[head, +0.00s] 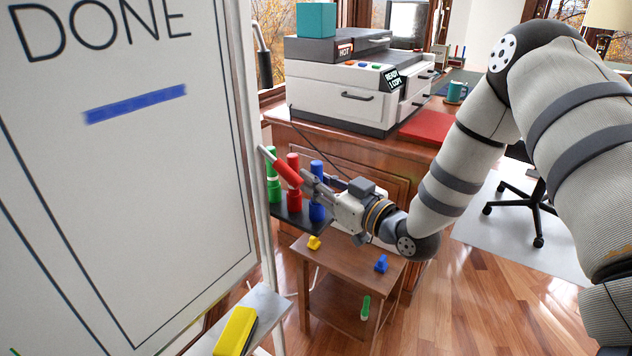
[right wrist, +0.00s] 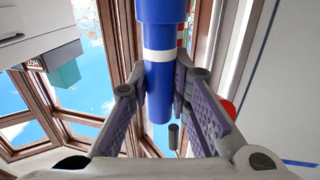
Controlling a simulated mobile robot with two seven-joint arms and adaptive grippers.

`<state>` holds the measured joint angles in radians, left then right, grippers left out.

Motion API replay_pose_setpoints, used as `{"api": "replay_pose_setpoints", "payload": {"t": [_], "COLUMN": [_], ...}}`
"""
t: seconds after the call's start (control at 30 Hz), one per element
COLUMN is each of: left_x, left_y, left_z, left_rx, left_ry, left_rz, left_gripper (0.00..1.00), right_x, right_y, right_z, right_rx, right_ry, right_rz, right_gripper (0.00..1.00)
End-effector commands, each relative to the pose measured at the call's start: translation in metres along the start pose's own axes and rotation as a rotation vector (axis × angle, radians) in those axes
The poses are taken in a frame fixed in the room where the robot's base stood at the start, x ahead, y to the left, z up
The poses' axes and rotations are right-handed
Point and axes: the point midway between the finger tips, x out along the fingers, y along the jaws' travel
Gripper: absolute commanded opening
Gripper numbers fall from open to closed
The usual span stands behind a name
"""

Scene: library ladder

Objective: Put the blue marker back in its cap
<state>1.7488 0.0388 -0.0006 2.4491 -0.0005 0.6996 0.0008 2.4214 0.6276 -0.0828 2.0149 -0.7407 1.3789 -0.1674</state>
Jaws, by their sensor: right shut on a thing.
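The blue marker (head: 317,168) is upright over the dark tray (head: 290,221) beside the whiteboard. My right gripper (head: 308,184) comes in from the right and is shut on it, hiding its middle in the head view. In the right wrist view the marker (right wrist: 158,90) lies between the finger pads, with a white band (right wrist: 158,55). Its wider blue cap (head: 317,213) stands on the tray directly below, in line with it; it also shows in the right wrist view (right wrist: 162,10). I cannot tell how deep the marker sits. My left gripper is not in view.
A red marker (head: 294,199) and a green marker (head: 273,193) stand left on the same tray. A red handle (head: 286,172) slants close by my fingers. The whiteboard (head: 120,200) fills the left. A small wooden table (head: 345,262) stands below; a printer (head: 345,95) sits behind.

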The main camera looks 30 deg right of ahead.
Motion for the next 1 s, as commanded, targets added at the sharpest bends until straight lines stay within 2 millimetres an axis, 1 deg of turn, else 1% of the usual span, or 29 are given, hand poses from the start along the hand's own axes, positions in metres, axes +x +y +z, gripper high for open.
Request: {"api": "replay_pose_setpoints", "payload": {"t": [0.13, 0.17, 0.2, 0.23, 0.5, 0.63, 0.77, 0.9, 1.0], "left_x": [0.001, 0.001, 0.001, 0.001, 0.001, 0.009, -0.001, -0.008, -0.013], "left_y": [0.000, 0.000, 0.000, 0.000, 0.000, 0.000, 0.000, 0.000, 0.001], "left_z": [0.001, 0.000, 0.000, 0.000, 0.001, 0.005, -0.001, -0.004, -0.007], "left_rx": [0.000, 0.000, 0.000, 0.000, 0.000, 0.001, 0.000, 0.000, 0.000], "left_ry": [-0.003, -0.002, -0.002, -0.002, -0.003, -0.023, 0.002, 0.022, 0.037], "left_rz": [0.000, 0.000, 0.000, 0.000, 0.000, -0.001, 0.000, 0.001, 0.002], "left_gripper": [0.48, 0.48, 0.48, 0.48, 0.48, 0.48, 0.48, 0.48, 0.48], "right_x": [0.000, 0.000, 0.000, 0.000, 0.000, -0.001, -0.026, -0.058, -0.081], "right_y": [0.000, 0.000, 0.000, 0.000, 0.000, 0.000, -0.001, -0.006, -0.005], "right_z": [0.003, 0.002, 0.002, 0.002, 0.002, 0.008, 0.001, -0.001, -0.001], "right_rx": [0.000, 0.000, 0.000, 0.000, 0.000, 0.003, 0.003, 0.002, 0.003], "right_ry": [-0.001, 0.000, 0.000, 0.000, 0.000, -0.005, 0.001, 0.003, 0.003], "right_rz": [0.000, 0.000, 0.000, 0.000, -0.001, 0.000, 0.000, 0.000, 0.001], "right_gripper": [0.01, 0.25, 0.34, 0.38, 0.38, 0.38, 0.38, 0.38, 0.38]}}
